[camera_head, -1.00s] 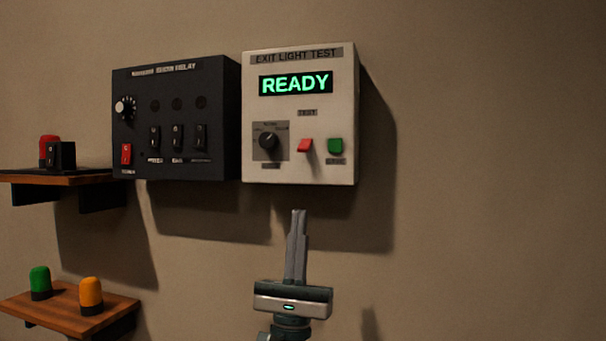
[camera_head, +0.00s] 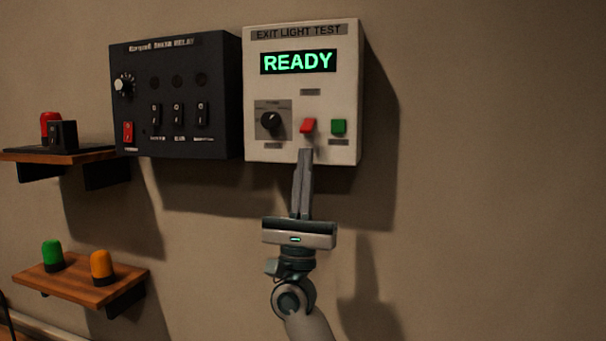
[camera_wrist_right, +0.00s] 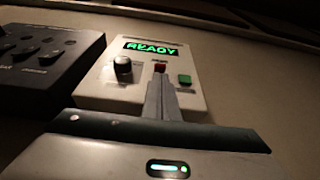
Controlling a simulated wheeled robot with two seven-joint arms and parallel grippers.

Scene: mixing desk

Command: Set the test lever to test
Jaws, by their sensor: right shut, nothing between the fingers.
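The white "EXIT LIGHT TEST" box (camera_head: 255,90) is on the wall, and its display (camera_head: 298,62) reads READY in green. My left gripper is not in view.
A black relay box (camera_head: 180,100) with switches is on the wall just left of the white box. Two wooden shelves (camera_head: 75,290) with coloured lamps jut out at the left. The wall to the right is clear.

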